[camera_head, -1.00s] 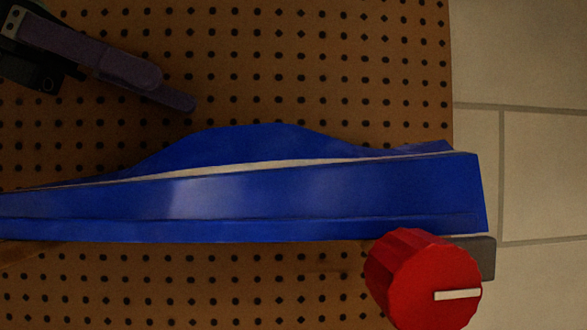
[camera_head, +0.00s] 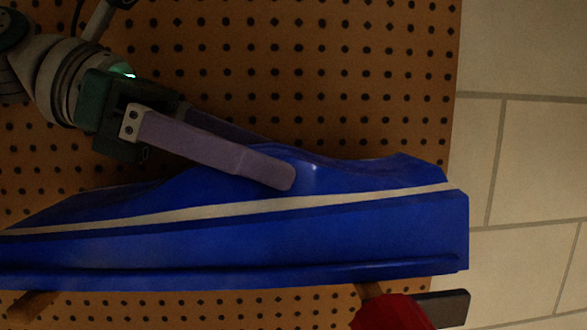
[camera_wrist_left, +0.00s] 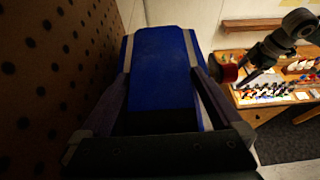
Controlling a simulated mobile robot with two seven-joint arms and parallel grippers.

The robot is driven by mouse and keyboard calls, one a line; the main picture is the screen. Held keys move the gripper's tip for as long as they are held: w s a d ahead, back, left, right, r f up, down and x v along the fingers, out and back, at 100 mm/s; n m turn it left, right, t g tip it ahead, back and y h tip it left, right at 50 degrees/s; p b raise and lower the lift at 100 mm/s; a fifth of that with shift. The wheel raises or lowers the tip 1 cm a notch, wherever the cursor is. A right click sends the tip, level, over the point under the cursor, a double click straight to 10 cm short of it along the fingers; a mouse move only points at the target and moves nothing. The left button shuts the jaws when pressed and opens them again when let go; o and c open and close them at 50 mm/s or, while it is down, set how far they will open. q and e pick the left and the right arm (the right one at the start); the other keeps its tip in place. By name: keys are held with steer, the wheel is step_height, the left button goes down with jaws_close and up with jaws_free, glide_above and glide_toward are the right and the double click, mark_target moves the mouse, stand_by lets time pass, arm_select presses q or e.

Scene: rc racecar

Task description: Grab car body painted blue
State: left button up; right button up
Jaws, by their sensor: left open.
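The blue car body (camera_head: 330,238) with a pale stripe lies lengthwise across the lower head view, against the brown pegboard. My left gripper (camera_head: 288,168) reaches in from the upper left, open, with one finger in front of the body's upper edge and the other partly hidden behind it. In the left wrist view, the blue body (camera_wrist_left: 162,70) stands between the two spread fingers; contact cannot be told. A dark arm, apparently my right, ends in a gripper (camera_wrist_left: 252,78) at the right of that view; its jaw state is unclear.
The pegboard (camera_head: 330,60) has wooden pegs (camera_head: 32,305) below the body. A red knob-like object (camera_head: 392,314) sits at the lower right. A tiled wall (camera_head: 530,160) lies beyond the board. A cluttered workbench (camera_wrist_left: 275,95) stands beyond in the wrist view.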

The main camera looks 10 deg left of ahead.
arm_select(q)
steer(key=c, duration=1.2)
steer(key=shift+r, duration=0.1)
